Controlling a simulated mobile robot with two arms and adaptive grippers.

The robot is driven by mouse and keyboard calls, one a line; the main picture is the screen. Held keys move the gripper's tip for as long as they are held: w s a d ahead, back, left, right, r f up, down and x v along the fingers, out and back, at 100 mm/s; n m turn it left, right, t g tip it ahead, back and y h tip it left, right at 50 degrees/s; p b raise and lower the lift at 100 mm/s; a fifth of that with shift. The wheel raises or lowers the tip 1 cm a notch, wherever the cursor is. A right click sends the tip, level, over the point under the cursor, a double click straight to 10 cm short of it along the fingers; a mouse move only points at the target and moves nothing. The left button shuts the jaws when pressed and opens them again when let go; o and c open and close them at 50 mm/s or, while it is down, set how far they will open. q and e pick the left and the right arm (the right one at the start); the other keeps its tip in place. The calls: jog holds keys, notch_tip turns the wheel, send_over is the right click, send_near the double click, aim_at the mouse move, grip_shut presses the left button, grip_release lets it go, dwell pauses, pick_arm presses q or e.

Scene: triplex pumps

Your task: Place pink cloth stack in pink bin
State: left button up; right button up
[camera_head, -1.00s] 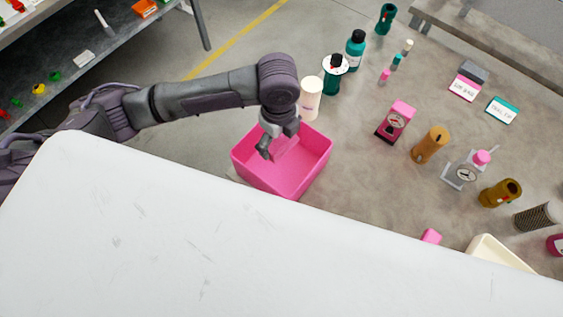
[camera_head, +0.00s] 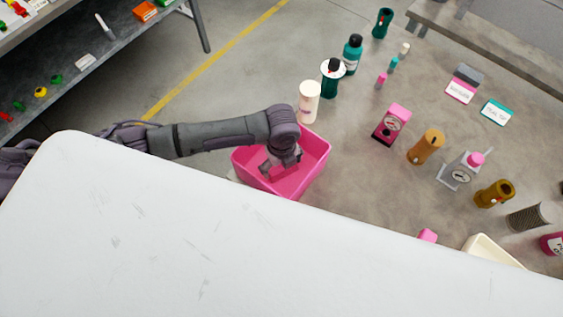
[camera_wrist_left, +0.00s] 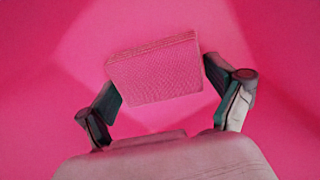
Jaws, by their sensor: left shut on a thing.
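The pink bin (camera_head: 312,172) is an open box standing beyond the white surface in the head view. My left gripper (camera_head: 281,171) is inside it, pointing down. In the wrist view the pink cloth stack (camera_wrist_left: 155,72), a layered block, sits between the two fingers of my left gripper (camera_wrist_left: 165,100), and they are shut on it. The pink bin wall (camera_wrist_left: 275,60) fills the background there. In the head view the stack is mostly hidden by my gripper. I cannot tell whether it touches the bin floor. My right gripper is not in view.
A white surface (camera_head: 200,240) fills the foreground. A cream cylinder (camera_head: 309,100) stands just behind the bin, with teal bottles (camera_head: 352,55) farther back. Several pump-like items, such as a pink one (camera_head: 390,125) and an orange one (camera_head: 426,148), stand to the right.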

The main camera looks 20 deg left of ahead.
pick_arm(q)
jog(key=shift+f, duration=0.2)
jog(key=o, duration=0.8)
jog(key=shift+c, duration=0.2)
jog(key=shift+r, duration=0.65)
notch_tip(320, 180, up, 11)
jog(key=b, duration=0.1)
